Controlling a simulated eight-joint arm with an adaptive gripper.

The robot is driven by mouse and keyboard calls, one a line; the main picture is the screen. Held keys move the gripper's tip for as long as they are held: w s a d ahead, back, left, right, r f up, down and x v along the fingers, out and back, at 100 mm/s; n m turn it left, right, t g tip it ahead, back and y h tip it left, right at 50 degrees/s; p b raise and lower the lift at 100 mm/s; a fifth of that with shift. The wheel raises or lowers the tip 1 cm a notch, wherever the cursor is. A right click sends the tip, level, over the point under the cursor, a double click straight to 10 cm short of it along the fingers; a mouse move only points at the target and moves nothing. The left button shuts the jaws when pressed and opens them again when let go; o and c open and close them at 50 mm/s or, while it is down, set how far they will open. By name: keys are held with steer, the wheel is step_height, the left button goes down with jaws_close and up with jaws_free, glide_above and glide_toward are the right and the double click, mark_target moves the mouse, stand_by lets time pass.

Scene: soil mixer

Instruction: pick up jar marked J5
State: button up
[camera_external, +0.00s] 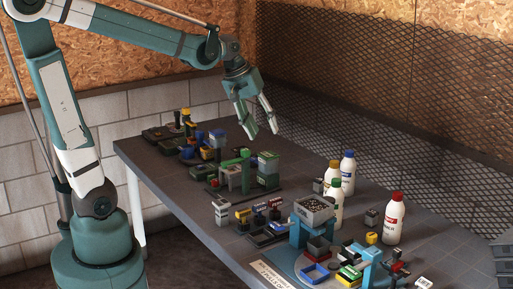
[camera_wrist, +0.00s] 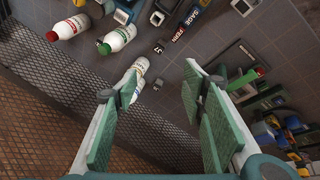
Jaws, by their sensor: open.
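My gripper (camera_external: 263,132) is open and empty, hanging above the far side of the table. In the wrist view my gripper (camera_wrist: 156,88) has its green-padded fingers spread wide. No J5 marking can be read for certain. A small dark cube-like jar with a pale marked top (camera_wrist: 158,47) lies beyond the fingertips in the wrist view. In the external view small grey jars stand beside the yellow-capped bottle (camera_external: 318,186) and left of the red-capped bottle (camera_external: 371,217).
White bottles with red (camera_external: 393,220), green (camera_external: 335,205) and blue (camera_external: 347,175) caps stand along the mesh side. A grey hopper of granules (camera_external: 314,209) sits on a blue stand. Coloured blocks and a green machine (camera_external: 243,160) crowd the table. Mesh fencing (camera_external: 390,150) borders the far side.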

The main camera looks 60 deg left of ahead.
steer(key=w+a+f+n+g, duration=0.1)
steer(key=w+a+f+n, duration=0.15)
steer(key=w, duration=0.85)
steer(key=n+g+h+p, duration=0.2)
steer(key=n+g+h, duration=0.1)
steer(key=n, duration=0.6)
glide_toward(319, 178)
steer(key=x, duration=0.3)
steer(key=shift+f+n+h, duration=0.1)
steer(key=shift+n+h, duration=0.15)
steer(key=shift+h, duration=0.05)
steer(key=shift+x, duration=1.3)
steer(key=shift+b+x, duration=0.85)
steer(key=shift+x, duration=1.7)
steer(key=shift+s, duration=0.1)
